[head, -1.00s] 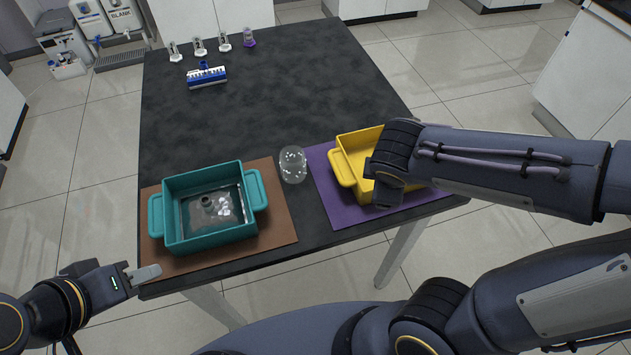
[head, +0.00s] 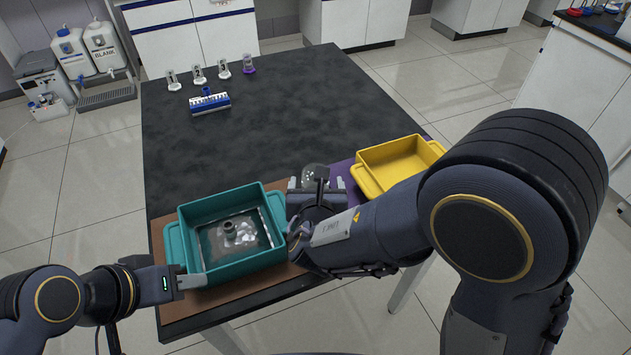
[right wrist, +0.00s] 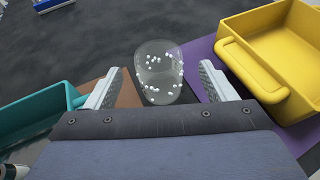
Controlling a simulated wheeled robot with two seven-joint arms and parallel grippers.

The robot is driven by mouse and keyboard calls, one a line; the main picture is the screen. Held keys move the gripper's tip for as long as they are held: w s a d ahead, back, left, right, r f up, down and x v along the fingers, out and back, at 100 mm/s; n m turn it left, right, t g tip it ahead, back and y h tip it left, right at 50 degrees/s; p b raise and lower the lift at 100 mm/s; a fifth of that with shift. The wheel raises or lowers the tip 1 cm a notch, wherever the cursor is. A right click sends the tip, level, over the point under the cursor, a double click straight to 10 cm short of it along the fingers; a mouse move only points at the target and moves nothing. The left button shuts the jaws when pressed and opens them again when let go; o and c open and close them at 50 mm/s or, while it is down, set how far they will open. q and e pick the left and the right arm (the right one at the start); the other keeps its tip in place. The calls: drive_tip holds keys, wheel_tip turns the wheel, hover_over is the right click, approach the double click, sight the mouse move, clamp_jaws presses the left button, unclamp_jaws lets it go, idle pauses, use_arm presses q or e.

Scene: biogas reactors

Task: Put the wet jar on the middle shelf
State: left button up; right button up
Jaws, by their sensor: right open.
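A clear glass jar (head: 316,173) dotted with white droplets stands on the dark table between the teal tub and the yellow tub; it also shows in the right wrist view (right wrist: 159,88). My right gripper (head: 315,187) is open, with its fingers (right wrist: 160,76) on either side of the jar and gaps visible on both sides. In the head view the gripper hides the jar's lower part. My left gripper (head: 190,281) is by the teal tub's left handle; its finger opening is not clear. No shelf is recognisable in view.
The teal tub (head: 190,268), on a brown mat (head: 185,308), holds a clear glass item in what looks like liquid. The yellow tub (head: 372,184) sits on a purple mat. Several small labelled vessels (head: 198,76) and a blue-white rack (head: 209,101) stand at the back. The table's middle is clear.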

drive_tip(key=shift+w+d+f, duration=0.1)
drive_tip(key=shift+w+f, duration=0.2)
drive_tip(key=shift+w, duration=0.35)
drive_tip(key=x, duration=0.6)
drive_tip(key=shift+s+f+p, duration=0.1)
drive_tip(key=shift+f+p, duration=0.05)
drive_tip(key=shift+p, duration=0.15)
drive_tip(key=shift+a, duration=0.2)
drive_tip(key=c, duration=1.2)
